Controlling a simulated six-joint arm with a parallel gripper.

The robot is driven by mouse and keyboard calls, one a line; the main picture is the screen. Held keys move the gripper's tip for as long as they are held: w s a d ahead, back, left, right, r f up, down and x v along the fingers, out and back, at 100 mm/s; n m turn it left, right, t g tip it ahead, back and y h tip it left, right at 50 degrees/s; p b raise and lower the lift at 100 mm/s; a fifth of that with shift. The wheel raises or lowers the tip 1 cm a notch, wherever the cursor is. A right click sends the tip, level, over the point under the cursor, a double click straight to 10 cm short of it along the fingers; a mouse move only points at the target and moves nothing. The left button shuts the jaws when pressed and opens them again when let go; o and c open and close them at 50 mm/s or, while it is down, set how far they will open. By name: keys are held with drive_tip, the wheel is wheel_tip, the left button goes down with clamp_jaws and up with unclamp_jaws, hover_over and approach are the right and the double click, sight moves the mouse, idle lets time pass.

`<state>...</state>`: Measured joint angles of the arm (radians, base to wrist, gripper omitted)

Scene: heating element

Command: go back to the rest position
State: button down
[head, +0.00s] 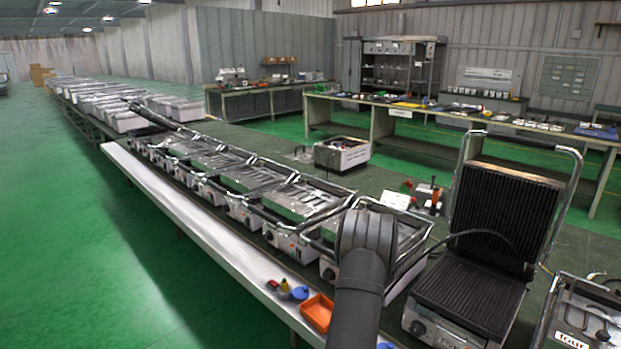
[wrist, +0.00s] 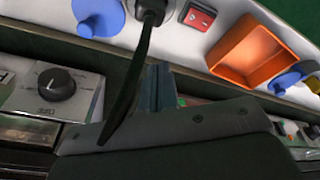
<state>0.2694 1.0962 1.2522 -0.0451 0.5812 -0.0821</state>
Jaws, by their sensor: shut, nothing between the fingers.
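My gripper (wrist: 158,75) shows in the wrist view with its narrow fingers shut and nothing held. It is over the gap between the white ledge and the grill fronts. My dark arm rises at the bottom centre of the head view, and the gripper cannot be made out there. The open contact grill (head: 470,290) stands right of my arm, with its ribbed lid upright. A cable runs from behind my arm toward its lid.
An orange tray (head: 318,312), a blue round part (head: 300,293) and a red switch (wrist: 198,15) lie on the white ledge (head: 200,228). A row of grills (head: 290,200) runs back left. A grill knob (wrist: 55,84) is left of my gripper. Green floor lies left.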

drive_tip(key=s+d+r+n+t+h, duration=0.1)
drive_tip(key=s+d+r+n, duration=0.1)
drive_tip(key=d, duration=0.8)
drive_tip(key=shift+s+r, duration=0.2)
drive_tip(key=shift+r, duration=0.2)
